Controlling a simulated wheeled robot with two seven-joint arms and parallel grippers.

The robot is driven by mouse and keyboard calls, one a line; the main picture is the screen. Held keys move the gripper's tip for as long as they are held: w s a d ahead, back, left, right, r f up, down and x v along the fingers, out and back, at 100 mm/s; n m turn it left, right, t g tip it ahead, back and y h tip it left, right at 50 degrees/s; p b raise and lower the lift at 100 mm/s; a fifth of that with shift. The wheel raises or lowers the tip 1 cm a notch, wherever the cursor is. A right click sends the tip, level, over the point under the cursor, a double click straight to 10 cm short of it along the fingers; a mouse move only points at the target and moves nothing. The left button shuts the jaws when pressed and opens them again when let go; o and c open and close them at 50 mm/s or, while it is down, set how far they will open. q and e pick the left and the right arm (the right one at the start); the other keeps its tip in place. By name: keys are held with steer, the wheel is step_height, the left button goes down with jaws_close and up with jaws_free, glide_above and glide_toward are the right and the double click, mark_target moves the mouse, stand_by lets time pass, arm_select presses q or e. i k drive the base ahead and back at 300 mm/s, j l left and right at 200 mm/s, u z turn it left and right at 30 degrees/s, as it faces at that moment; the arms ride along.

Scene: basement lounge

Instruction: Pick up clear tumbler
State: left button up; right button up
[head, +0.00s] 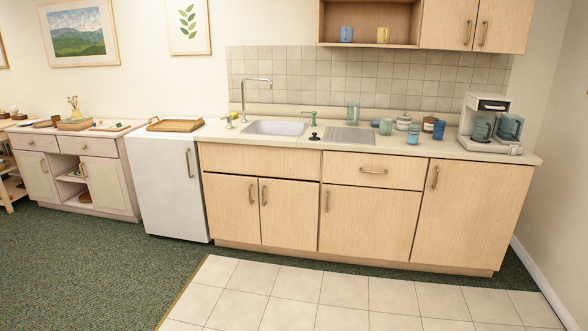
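A clear, slightly bluish tumbler (353,111) stands upright on the kitchen counter (232,133), behind the sink area and close to the tiled backsplash. It looks empty, but it is small in the head view. Neither of my grippers shows in the head view.
Several cups and jars, including a green cup (386,127) and a blue cup (412,134), stand right of the tumbler. A coffee machine (484,122) is at the counter's right end. A sink (274,128) and faucet (243,92) are left. The tiled floor (350,293) in front is clear.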

mark_target(414, 130)
steer(key=i+l+u, duration=0.2)
steer(key=i, duration=2.45)
steer(key=j+z, duration=0.1)
steer(key=z, duration=1.2)
steer(key=i+l, duration=0.1)
steer(key=i, duration=0.35)
steer(key=i+l, duration=0.15)
steer(key=i, duration=0.3)
steer(key=u, duration=0.45)
